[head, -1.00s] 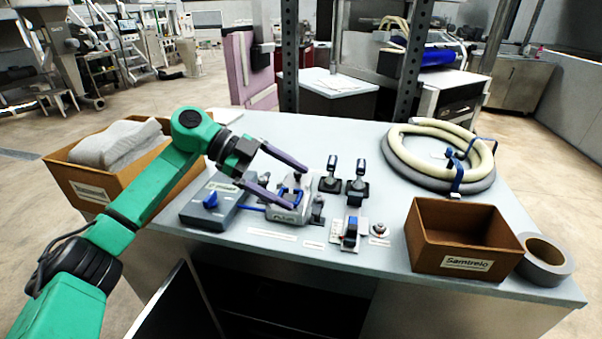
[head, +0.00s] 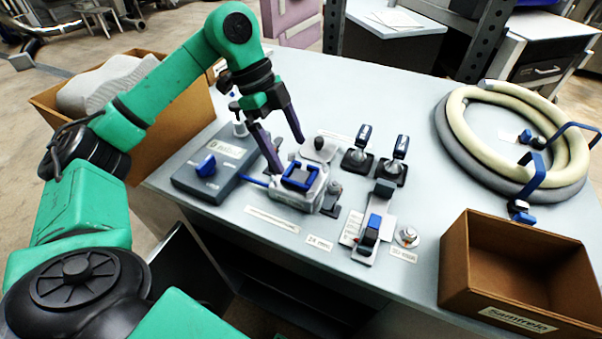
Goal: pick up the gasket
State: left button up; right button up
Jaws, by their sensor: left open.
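A blue square ring (head: 299,177), which looks like the gasket, sits on top of a small grey block-shaped fixture (head: 294,196) near the middle of the table. My left gripper (head: 289,156) is open, its two dark purple fingers pointing down and slightly right. The fingertips are just behind and above the blue ring, one by its left side and one farther back. I cannot tell whether the near finger touches the fixture. Nothing shows between the fingers. My right gripper is not in view.
A grey box with a blue knob (head: 206,165) stands left of the fixture. Two upright levers (head: 361,146) and a blue-black switch (head: 370,229) stand right of it. An empty brown box (head: 527,252) and coiled hoses (head: 465,143) take up the right. A brown box (head: 190,118) is at left.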

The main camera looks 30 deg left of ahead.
pick_arm(q)
jog(key=x, duration=0.4)
jog(key=shift+s+d+f+p, duration=0.1)
jog(key=shift+s+f+p, duration=0.1)
jog(key=shift+p, duration=0.15)
jog(key=shift+f, duration=0.2)
jog(key=shift+w, duration=0.1)
jog(key=shift+c, duration=0.6)
jog(key=c, duration=1.1)
notch_tip(320, 180, up, 15)
notch_tip(320, 180, up, 5)
jog(key=p, duration=0.4)
send_over(300, 175)
jog(key=a, duration=0.1)
jog(key=shift+b, duration=0.3)
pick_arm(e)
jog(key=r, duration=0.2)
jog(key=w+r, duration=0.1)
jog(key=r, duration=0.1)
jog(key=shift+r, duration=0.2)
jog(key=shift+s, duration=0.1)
